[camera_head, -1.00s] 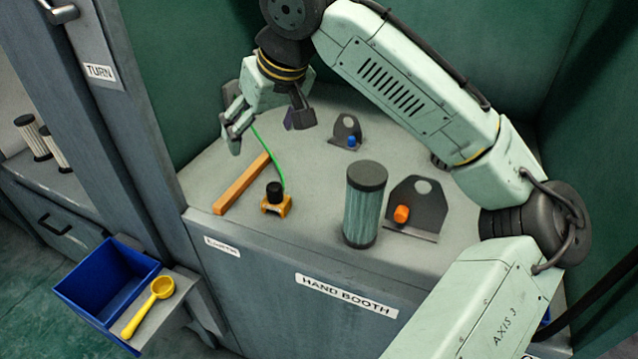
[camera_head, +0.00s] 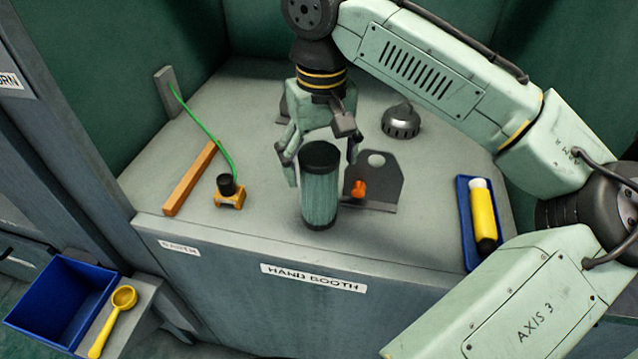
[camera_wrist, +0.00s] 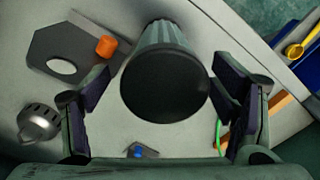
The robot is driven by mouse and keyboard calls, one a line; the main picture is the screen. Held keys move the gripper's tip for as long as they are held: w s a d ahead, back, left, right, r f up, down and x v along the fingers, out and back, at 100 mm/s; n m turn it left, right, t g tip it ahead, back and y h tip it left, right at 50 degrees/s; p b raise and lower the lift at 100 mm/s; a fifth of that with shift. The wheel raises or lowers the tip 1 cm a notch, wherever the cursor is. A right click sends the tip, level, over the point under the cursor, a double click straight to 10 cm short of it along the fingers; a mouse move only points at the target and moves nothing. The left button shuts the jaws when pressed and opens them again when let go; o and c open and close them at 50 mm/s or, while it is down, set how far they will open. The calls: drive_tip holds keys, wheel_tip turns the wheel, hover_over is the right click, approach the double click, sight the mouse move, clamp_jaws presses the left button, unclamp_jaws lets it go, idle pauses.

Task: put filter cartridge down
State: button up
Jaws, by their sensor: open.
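The filter cartridge (camera_head: 320,190) is a ribbed grey-green cylinder with black end caps. It stands upright on the booth table near its front edge. My gripper (camera_head: 322,168) is open above and around the top of the cartridge, its fingers spread to either side.
A dark bracket with an orange knob (camera_head: 386,182) stands close right of the cartridge. An orange clamp (camera_head: 230,194) and bar (camera_head: 190,180) lie left. A domed metal part (camera_head: 401,121) is behind. A blue tray (camera_head: 468,255) with a yellow tool (camera_head: 484,213) lies right.

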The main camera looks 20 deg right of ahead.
drive_tip(key=shift+a+f, duration=0.2)
drive_tip(key=shift+f, duration=1.55)
drive_tip(key=c, duration=1.6)
drive_tip(key=shift+r, duration=0.15)
